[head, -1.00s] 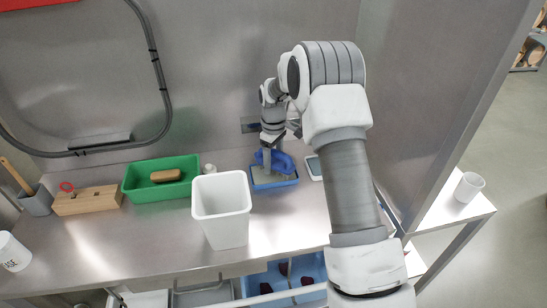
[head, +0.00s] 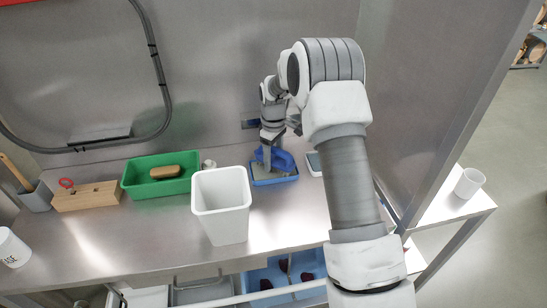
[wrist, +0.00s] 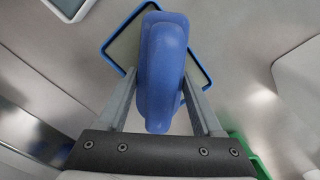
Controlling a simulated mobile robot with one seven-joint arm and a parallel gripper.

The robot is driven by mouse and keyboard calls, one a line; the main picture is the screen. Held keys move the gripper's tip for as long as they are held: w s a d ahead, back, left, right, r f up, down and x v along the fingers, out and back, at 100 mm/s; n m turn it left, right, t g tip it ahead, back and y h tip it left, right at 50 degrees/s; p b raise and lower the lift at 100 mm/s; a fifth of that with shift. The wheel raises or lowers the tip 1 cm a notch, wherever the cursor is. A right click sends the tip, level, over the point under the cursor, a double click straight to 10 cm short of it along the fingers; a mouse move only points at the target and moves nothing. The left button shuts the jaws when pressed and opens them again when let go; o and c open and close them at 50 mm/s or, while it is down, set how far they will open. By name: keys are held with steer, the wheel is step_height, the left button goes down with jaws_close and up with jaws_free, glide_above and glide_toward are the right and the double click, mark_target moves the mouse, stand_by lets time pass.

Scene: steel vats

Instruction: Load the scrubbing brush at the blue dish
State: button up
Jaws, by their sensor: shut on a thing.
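My gripper (wrist: 160,112) is shut on a blue scrubbing brush (wrist: 163,60), whose rounded blue body fills the space between the two fingers in the wrist view. In the head view the brush (head: 281,158) is at the blue dish (head: 276,182), a shallow rectangular tray with a blue rim and greyish inside. The dish's rim also shows in the wrist view (wrist: 106,46), behind the brush. The brush is over the dish; its underside is hidden, so I cannot tell whether it touches the contents.
A tall white bin (head: 221,205) stands just left of the dish. A green tray (head: 133,184) holds a brown brush (head: 165,171). A small white-edged item (head: 313,163) lies right of the dish. A wooden block (head: 86,198) is far left.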

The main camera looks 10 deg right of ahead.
mark_target(273, 147)
steer(key=shift+f, duration=0.5)
stand_by(1.1)
steer(key=shift+r+p, duration=1.95)
steer(key=shift+r, duration=1.65)
steer(key=s+f+m, duration=0.1)
steer(key=s+m, duration=0.8)
steer(key=s, duration=0.7)
steer(key=shift+s+f, duration=0.15)
steer(key=shift+s, duration=0.1)
